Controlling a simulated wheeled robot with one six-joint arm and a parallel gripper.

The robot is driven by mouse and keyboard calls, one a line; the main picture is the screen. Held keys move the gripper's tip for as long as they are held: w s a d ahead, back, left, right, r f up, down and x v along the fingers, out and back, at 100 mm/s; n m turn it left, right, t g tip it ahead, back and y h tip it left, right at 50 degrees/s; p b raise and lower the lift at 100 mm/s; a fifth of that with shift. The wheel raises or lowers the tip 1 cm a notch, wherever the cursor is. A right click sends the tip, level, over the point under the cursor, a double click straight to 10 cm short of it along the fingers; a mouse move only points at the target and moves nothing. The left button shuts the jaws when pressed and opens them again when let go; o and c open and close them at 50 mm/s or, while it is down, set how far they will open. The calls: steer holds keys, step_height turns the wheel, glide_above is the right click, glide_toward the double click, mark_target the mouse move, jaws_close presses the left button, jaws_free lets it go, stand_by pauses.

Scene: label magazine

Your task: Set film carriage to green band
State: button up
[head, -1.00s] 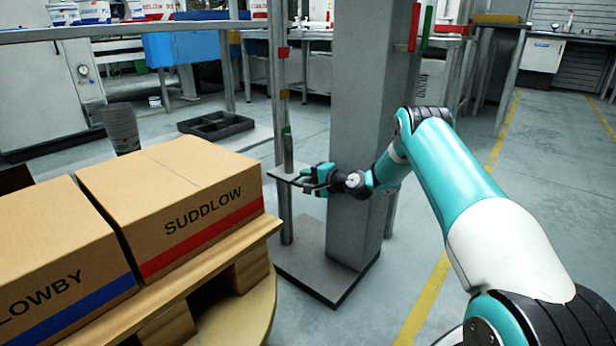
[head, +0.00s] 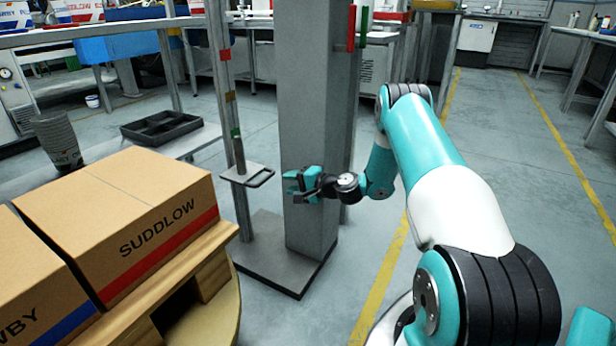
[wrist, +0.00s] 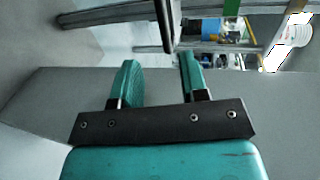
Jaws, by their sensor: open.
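The film carriage (head: 238,176) is a grey plate with a loop handle (head: 262,180) on its right side. It sits on an upright post with a red band (head: 225,56), a yellow band (head: 230,96) and a green band (head: 236,133). A thin upright piece (head: 240,157) on the carriage reaches up to about the green band; exact alignment is too small to tell. My gripper (head: 287,186) is open and empty, a little right of the handle and apart from it. In the wrist view my gripper (wrist: 160,75) shows its two teal fingers spread with nothing between them.
A thick grey column (head: 318,120) stands right beside the post, behind my gripper. A box marked SUDDLOW (head: 120,220) sits on a pallet at left. A black tray (head: 168,127) lies behind. Open floor is at right.

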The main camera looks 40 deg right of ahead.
steer(key=p+v, duration=0.1)
steer(key=v, duration=0.4)
steer(key=shift+s+d, duration=0.1)
steer(key=shift+s, duration=0.25)
steer(key=shift+r, duration=0.1)
